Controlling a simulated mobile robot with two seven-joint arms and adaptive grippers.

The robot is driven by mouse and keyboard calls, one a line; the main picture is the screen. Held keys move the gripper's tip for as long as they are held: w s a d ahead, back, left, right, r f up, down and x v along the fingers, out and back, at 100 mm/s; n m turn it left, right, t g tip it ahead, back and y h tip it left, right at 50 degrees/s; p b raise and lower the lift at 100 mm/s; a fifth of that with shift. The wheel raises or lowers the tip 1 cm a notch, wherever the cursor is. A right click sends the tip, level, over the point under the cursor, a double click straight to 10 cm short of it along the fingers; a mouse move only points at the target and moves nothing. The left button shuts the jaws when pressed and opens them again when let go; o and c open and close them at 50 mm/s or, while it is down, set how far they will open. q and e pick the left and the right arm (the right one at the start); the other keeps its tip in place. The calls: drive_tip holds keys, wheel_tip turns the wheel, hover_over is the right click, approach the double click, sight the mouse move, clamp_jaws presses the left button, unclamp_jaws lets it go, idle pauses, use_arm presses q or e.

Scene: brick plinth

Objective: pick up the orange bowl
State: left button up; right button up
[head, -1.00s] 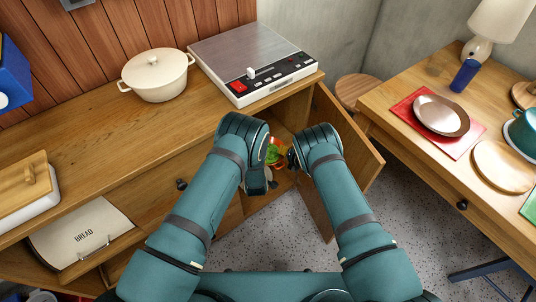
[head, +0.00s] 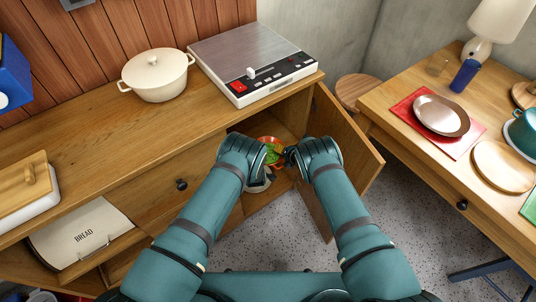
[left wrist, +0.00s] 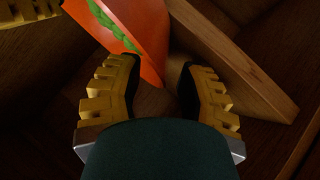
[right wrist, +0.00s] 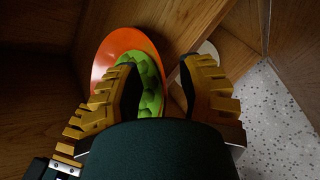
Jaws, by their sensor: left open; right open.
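The orange bowl (head: 268,140) is inside the open cabinet, with green contents showing in it. It is also in the left wrist view (left wrist: 147,30) and the right wrist view (right wrist: 108,48). My left gripper (left wrist: 160,66) is open, its fingers pointing toward the bowl's orange side, with nothing clearly between them. My right gripper (right wrist: 160,68) is open at the opposite side of the bowl; its left finger overlaps the green contents in view. Whether either gripper touches the bowl I cannot tell. In the head view my wrists hide the bowl's lower part.
The cabinet door (head: 345,150) stands open at the right of my right arm. The wooden counter above carries a cream pot (head: 157,78) and a silver-topped appliance (head: 250,62). A wooden panel (left wrist: 235,60) lies close to my left gripper.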

use_arm(q)
clamp_jaws()
use_arm(e)
clamp_jaws()
use_arm(q)
drive_tip(key=shift+r, duration=0.1)
use_arm(e)
drive_tip(key=shift+r, duration=0.1)
